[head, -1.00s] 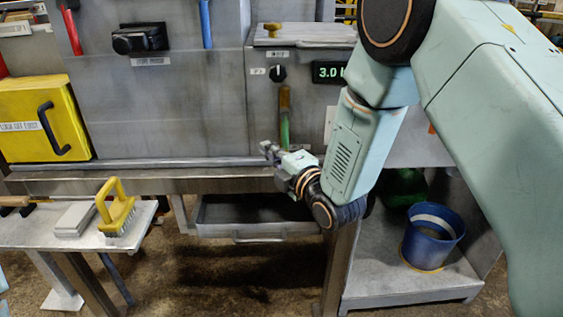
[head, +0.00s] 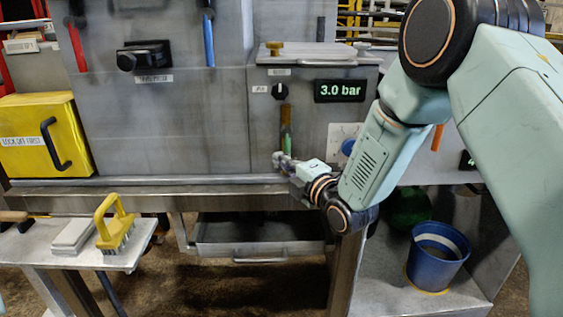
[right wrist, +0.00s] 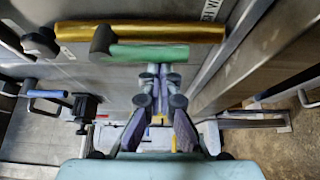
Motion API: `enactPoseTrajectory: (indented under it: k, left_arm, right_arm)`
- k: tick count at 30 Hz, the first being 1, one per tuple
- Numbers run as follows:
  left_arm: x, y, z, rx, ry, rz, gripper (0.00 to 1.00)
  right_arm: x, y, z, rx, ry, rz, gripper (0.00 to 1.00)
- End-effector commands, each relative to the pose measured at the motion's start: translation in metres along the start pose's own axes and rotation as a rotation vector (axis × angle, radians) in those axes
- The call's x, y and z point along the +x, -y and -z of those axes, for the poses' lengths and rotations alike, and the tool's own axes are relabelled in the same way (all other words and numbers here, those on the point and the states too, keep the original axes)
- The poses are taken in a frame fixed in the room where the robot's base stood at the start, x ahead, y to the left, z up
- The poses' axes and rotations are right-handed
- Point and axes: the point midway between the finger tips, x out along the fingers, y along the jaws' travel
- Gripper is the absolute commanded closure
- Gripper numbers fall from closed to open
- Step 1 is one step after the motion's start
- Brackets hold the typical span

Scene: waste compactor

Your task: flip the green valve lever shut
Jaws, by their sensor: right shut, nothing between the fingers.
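The green valve lever (head: 287,144) hangs down along the lower part of a brass pipe (head: 286,116) on the grey panel. In the right wrist view the green lever (right wrist: 150,53) runs parallel to the brass pipe (right wrist: 170,32), from a dark pivot (right wrist: 101,42). My right gripper (head: 279,158) is shut and empty, at the lever's lower end. In the right wrist view its fingertips (right wrist: 160,74) lie close against the lever's edge; I cannot tell if they touch. My left gripper is not in view.
A display (head: 340,90) reads 3.0 bar, with a black knob (head: 280,91) beside it. A metal ledge (head: 150,192) runs below the panel. A yellow box (head: 45,135) is at left. A blue bucket (head: 437,257) stands below right. An open drawer (head: 262,249) sits below.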

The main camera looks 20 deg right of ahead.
Motion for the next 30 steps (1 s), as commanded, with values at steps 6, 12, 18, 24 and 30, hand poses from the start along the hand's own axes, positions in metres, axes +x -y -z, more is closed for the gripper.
enactPoseTrajectory:
  k: [6,12,18,24,30]
  left_arm:
    - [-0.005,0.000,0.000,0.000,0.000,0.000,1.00]
    - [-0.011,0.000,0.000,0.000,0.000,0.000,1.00]
    - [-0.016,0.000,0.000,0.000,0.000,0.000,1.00]
    - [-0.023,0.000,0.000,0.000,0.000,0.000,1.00]
    - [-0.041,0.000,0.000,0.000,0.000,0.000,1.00]
  right_arm:
    - [-0.001,-0.001,-0.001,-0.019,0.000,0.013,1.00]
    - [-0.002,-0.001,-0.003,-0.053,-0.001,0.031,1.00]
    - [-0.003,0.000,-0.005,-0.080,0.000,0.049,1.00]
    - [-0.004,-0.001,-0.007,-0.116,0.002,0.069,1.00]
    - [-0.007,-0.003,-0.013,-0.195,0.003,0.118,1.00]
